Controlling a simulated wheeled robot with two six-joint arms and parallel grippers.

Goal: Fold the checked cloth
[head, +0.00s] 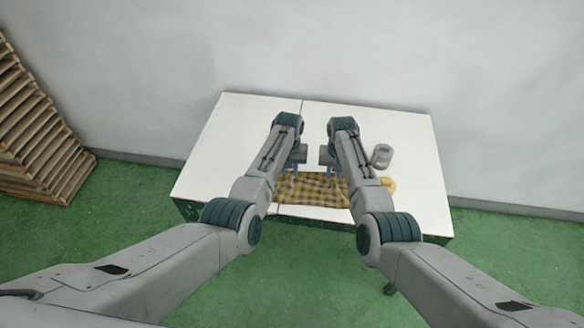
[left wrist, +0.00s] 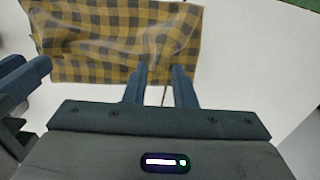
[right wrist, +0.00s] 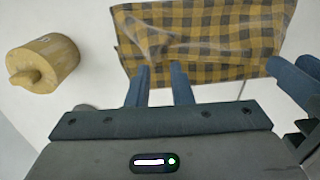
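The yellow and dark checked cloth (head: 312,190) lies near the front edge of the white table, partly hidden by my right arm. It looks creased, with a pale, glossy-looking patch along one edge in the right wrist view (right wrist: 215,30). My left gripper (head: 294,170) is at the cloth's far edge. In the left wrist view its fingers (left wrist: 160,72) stand apart, tips at that edge. My right gripper (head: 327,170) is beside it at the same edge. Its fingers (right wrist: 161,70) also stand apart. Whether the tips touch the cloth I cannot tell.
A yellow lidded pot (right wrist: 45,66) stands close to the cloth's right end; it also shows in the head view (head: 389,186). A grey cup (head: 382,155) stands behind it. The table's left part (head: 225,150) is clear. Stacked wooden slats (head: 35,130) stand at far left.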

